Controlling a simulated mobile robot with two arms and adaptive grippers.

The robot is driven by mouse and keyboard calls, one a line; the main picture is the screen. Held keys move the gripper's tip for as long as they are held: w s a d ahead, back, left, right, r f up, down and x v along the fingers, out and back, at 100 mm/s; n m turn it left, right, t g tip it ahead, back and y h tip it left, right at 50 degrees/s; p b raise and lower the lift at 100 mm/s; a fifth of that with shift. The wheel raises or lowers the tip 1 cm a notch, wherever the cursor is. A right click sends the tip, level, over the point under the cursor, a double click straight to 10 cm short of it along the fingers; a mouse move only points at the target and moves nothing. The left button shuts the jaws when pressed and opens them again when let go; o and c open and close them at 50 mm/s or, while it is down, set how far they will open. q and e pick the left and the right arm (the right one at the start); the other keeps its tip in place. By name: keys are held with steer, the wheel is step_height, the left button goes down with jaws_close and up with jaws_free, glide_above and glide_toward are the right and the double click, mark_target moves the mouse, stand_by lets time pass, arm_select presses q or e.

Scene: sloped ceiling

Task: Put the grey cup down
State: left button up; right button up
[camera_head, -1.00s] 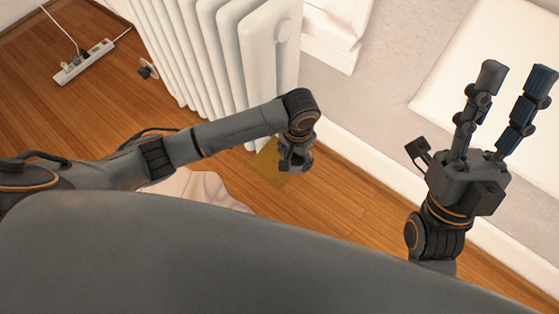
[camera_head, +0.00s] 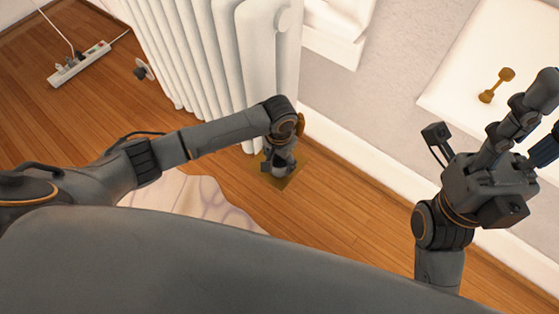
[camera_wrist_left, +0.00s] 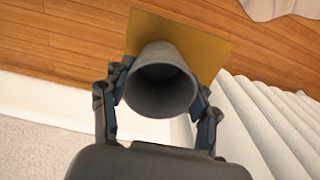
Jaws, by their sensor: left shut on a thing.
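The grey cup (camera_wrist_left: 160,85) is between the fingers of my left gripper (camera_wrist_left: 158,108) in the left wrist view, with its open mouth facing the camera. My left gripper (camera_head: 279,163) is shut on it. In the head view the cup (camera_head: 279,172) is small and partly hidden by the gripper. It is over a flat gold-brown square (camera_head: 286,182), which also shows behind the cup in the left wrist view (camera_wrist_left: 208,45). I cannot tell whether the cup touches the square. My right gripper (camera_head: 548,115) is open and empty at the right edge, partly out of frame.
A white radiator (camera_head: 205,60) stands just behind my left gripper. A pale cloth or rug (camera_head: 190,195) lies on the wooden floor (camera_head: 350,205). A power strip (camera_head: 80,62) lies far left. A gold dumbbell-shaped object (camera_head: 496,86) is on a white surface at right.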

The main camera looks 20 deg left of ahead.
arm_select(q)
steer(key=o, duration=1.2)
steer(key=shift+f, duration=0.1)
